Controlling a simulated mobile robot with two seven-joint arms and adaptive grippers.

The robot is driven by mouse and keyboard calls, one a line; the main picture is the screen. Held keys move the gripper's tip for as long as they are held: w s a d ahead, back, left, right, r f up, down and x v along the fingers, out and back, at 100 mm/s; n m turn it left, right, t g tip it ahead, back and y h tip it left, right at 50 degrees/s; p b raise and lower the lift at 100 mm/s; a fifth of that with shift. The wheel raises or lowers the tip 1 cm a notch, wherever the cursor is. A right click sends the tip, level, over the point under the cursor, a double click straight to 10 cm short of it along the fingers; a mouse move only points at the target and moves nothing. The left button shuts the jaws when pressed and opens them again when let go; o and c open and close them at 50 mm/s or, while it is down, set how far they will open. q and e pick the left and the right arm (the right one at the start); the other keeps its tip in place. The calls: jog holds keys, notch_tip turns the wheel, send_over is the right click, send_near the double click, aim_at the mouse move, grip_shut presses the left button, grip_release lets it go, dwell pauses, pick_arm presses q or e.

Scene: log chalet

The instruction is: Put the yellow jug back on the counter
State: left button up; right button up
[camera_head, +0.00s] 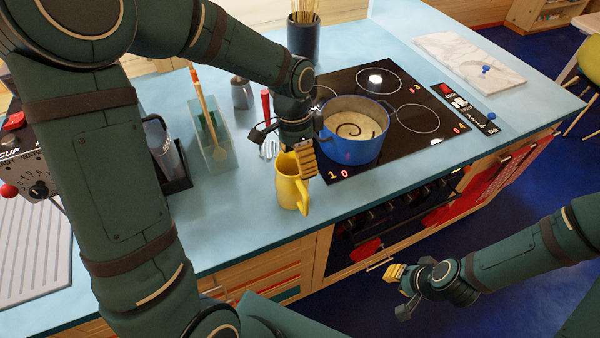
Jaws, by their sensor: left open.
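The yellow jug (287,190) stands upright on the blue counter (238,222), close to its front edge and left of the cooktop. Its handle faces the front right. My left gripper (284,152) is open, pointing down right above the jug, with one ribbed yellow finger overlapping the jug's rim in the picture. I cannot tell whether that finger touches the jug. My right gripper (398,290) is open and empty, out in front of the oven and below counter height.
A blue pot (352,150) of food stands on the black cooktop (405,158), close to the right of my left gripper. A glass holder (214,150) with a wooden utensil and a coffee machine (28,150) are at left. A marble board (468,62) lies at back right.

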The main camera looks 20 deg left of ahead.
pick_arm(q)
jog(key=shift+w+a+r, duration=0.1)
jog(key=shift+a+r, duration=0.05)
jog(key=shift+r, duration=0.9)
jog(key=shift+w+a+r, duration=0.1)
jog(key=shift+r, duration=0.9)
jog(key=shift+s+f, duration=0.1)
